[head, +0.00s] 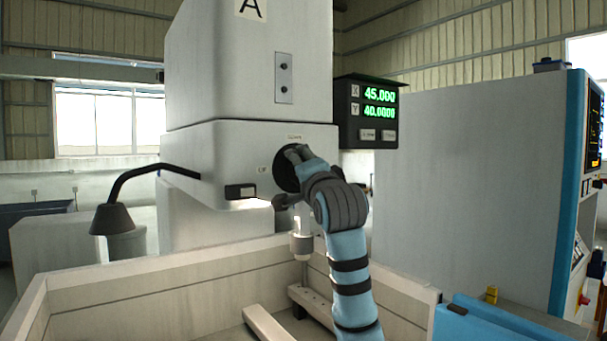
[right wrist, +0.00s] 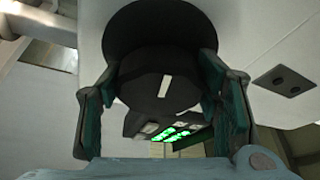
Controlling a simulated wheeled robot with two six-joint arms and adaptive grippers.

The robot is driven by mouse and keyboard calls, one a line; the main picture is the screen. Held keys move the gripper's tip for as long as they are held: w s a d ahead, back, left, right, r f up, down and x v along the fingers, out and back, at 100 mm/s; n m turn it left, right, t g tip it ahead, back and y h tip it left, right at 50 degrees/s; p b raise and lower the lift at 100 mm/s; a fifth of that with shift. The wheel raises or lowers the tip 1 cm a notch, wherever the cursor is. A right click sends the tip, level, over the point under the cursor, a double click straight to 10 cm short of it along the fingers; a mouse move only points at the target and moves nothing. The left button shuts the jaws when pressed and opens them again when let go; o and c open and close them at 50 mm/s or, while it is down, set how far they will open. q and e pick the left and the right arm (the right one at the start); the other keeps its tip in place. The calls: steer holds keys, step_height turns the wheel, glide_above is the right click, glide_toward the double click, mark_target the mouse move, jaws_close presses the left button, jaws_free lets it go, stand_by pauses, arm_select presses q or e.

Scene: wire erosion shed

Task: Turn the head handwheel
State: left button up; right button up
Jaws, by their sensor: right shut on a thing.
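The head handwheel (head: 283,172) is a black round wheel on the front of the white machine head (head: 215,150). My right gripper (head: 297,158) is at the wheel and covers its right part in the head view. In the right wrist view the black handwheel (right wrist: 160,45) shows a hub with a white mark. The fingers of my right gripper (right wrist: 160,95) stand on either side of the hub, shut on it. My left gripper is not in view.
A readout (head: 368,112) with green digits hangs right of the head. A black lamp (head: 112,217) on a bent arm is at the left. A pale tank wall (head: 180,283) runs below the head. A large grey cabinet (head: 465,190) stands at the right.

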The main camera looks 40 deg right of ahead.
steer(key=shift+m+g, duration=0.6)
steer(key=shift+m, duration=0.7)
steer(key=o, duration=1.2)
steer(key=shift+c, duration=0.2)
steer(key=shift+s+a, duration=0.1)
steer(key=shift+s, duration=0.1)
steer(key=v, duration=1.1)
steer(key=shift+s+a, duration=0.15)
steer(key=shift+s, duration=0.1)
